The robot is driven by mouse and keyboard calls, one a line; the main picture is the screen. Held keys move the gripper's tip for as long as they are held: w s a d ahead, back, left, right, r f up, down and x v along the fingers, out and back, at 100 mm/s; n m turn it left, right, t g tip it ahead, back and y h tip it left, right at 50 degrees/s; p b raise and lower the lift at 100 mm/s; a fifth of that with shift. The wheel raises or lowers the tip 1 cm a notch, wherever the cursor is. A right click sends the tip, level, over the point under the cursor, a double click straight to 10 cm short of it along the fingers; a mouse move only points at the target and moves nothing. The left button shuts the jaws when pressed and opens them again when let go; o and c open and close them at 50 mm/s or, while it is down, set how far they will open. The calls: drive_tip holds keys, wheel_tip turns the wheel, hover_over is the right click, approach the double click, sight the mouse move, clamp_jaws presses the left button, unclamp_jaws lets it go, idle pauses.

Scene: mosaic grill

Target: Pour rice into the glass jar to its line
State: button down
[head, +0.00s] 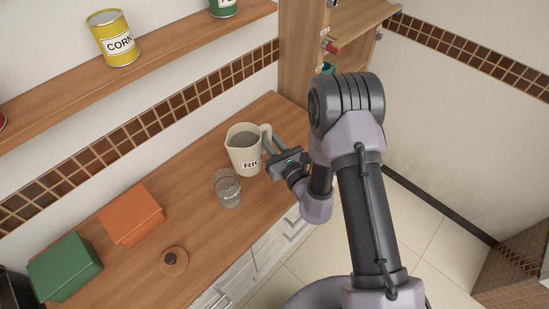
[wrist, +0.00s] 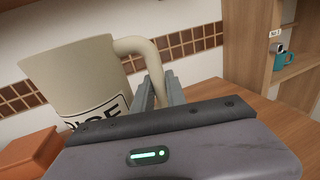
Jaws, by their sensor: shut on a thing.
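A cream pitcher (head: 243,155) with a label reading "RIC", the rest hidden, is at the back right of the wooden counter in the head view. It fills the left of the wrist view (wrist: 75,80), slightly tilted there. My gripper (head: 272,149) is shut on its handle; the fingers (wrist: 160,92) close around the handle's lower part. I cannot tell whether the pitcher touches the counter. The glass jar (head: 228,190) stands upright in front of the pitcher, a little to its left. Its line cannot be made out. The pitcher's contents cannot be made out clearly.
An orange box (head: 131,215) and a green box (head: 64,267) sit left on the counter (head: 195,245). A round wooden lid (head: 174,262) lies near the front edge. A shelf above holds a yellow corn can (head: 113,38). A wooden cabinet (head: 297,60) stands behind right.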

drive_tip(key=shift+w+a+r+n+g+y+b, duration=0.2)
drive_tip(key=shift+w+a+n+y+b, duration=0.3)
drive_tip(key=shift+n, duration=0.55)
drive_tip(key=shift+w+a+r+n+g+y+b, duration=0.15)
drive_tip(key=shift+w+a+n+y+b, duration=0.3)
drive_tip(key=shift+n, duration=0.6)
drive_tip(key=shift+s+f, duration=0.1)
drive_tip(key=f+n+b, duration=0.1)
drive_tip(key=b, duration=0.2)
drive_tip(key=shift+d+f, duration=0.1)
drive_tip(key=shift+f, duration=0.05)
